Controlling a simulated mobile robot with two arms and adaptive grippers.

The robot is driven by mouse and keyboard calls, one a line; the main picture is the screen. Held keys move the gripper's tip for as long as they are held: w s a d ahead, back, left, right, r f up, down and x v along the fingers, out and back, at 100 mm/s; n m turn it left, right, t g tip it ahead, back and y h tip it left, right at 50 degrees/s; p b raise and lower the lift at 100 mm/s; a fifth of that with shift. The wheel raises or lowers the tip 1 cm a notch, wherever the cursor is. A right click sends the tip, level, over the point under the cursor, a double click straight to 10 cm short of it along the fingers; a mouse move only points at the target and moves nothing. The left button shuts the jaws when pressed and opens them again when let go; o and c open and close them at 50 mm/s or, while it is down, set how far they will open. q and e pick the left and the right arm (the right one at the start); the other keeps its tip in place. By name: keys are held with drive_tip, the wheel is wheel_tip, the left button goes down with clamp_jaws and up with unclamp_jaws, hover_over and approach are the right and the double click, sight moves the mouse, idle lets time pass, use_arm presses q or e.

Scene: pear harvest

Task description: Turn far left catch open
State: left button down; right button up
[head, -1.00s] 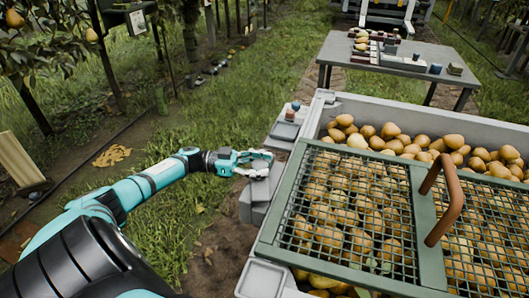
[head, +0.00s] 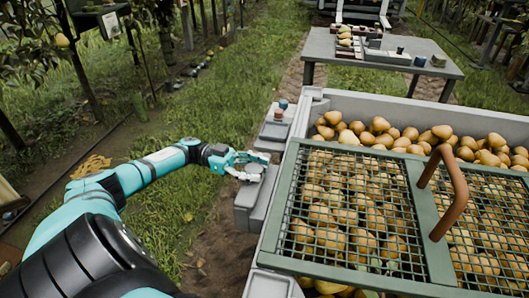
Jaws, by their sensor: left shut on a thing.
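A large grey bin (head: 420,112) full of pears stands at the right under a green-framed mesh lid (head: 424,225) with a brown handle (head: 452,190). At the bin's far left side, a small grey catch (head: 254,171) sits on a grey block (head: 256,199). My left gripper (head: 252,163) is shut on this catch, its teal fingers around the top of it. The fingers hide part of the catch, so its exact turn cannot be told. My right gripper is not in view.
A grey ledge with small items (head: 275,130) lies just beyond the catch along the bin's left side. A grey table (head: 440,69) with fruit and small boxes stands behind the bin. Grass to the left of the bin is open, with trees and posts further left.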

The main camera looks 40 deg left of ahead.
use_arm(q)
drive_tip(key=shift+a+f, duration=0.1)
drive_tip(key=shift+a, duration=0.15)
drive_tip(key=c, duration=1.1)
unclamp_jaws()
drive_tip(key=shift+s, duration=0.1)
drive_tip(key=o, duration=0.4)
drive_tip(key=shift+s+a, duration=0.15)
drive_tip(key=shift+a, duration=0.05)
drive_tip(key=shift+o, duration=0.5)
drive_tip(key=shift+d, duration=0.1)
drive_tip(key=v, duration=0.7)
drive_tip(key=shift+a, duration=0.2)
